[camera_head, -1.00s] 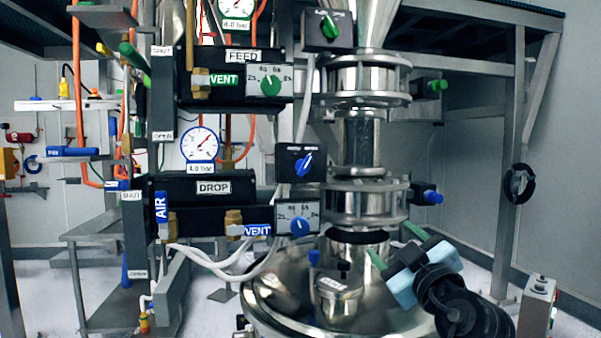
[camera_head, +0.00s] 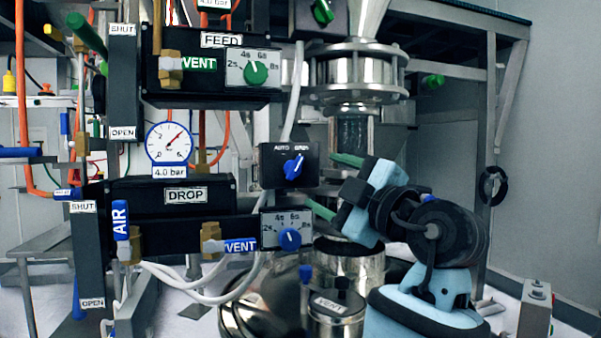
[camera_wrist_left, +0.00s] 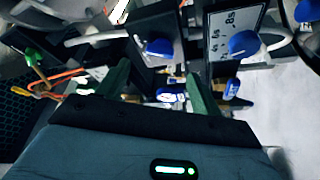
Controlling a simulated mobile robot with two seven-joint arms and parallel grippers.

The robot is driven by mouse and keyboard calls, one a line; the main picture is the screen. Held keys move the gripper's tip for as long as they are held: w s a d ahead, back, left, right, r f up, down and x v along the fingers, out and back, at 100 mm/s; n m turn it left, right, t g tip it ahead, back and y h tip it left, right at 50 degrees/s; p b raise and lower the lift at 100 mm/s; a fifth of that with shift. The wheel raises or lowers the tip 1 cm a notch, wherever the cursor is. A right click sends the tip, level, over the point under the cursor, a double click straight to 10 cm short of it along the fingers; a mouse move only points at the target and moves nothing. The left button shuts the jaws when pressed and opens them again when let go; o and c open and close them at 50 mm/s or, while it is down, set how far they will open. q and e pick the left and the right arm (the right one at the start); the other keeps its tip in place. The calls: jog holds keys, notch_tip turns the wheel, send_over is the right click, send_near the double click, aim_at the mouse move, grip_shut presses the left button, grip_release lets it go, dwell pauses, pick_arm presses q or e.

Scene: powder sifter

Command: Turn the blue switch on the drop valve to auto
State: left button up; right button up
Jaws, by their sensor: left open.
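The blue switch (camera_head: 293,167) sits on a small black box (camera_head: 270,178) marked AUTO and OPEN, above the DROP valve's timer dial. Its knob is tilted, with its upper end to the right, toward OPEN. In the left wrist view the blue switch (camera_wrist_left: 158,47) shows ahead of my fingers, roughly between them. My left gripper (camera_head: 333,185) is open and empty, just right of the box, its two green fingers one above the other and pointing left. The left gripper also shows in the left wrist view (camera_wrist_left: 156,88). My right gripper is not in view.
Below the switch is a timer panel (camera_head: 270,228) with a blue knob (camera_head: 290,238). The DROP block (camera_head: 158,202) and a pressure gauge (camera_head: 169,143) stand left. The FEED panel (camera_head: 247,67) is above. Steel pipework (camera_head: 357,75) stands behind. White hoses (camera_head: 200,294) hang below.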

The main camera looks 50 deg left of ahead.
aim_at(299, 170)
pick_arm(q)
jog(key=p+x, duration=0.1)
jog(key=x, duration=0.5)
jog(key=shift+a+r+p, duration=0.2)
jog(key=shift+a+p, duration=0.1)
jog(key=shift+p, duration=0.05)
jog(key=shift+w+a, duration=0.15)
jog(key=shift+a, duration=0.45)
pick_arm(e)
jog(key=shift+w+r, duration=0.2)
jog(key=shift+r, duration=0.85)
pick_arm(q)
jog(key=c, duration=1)
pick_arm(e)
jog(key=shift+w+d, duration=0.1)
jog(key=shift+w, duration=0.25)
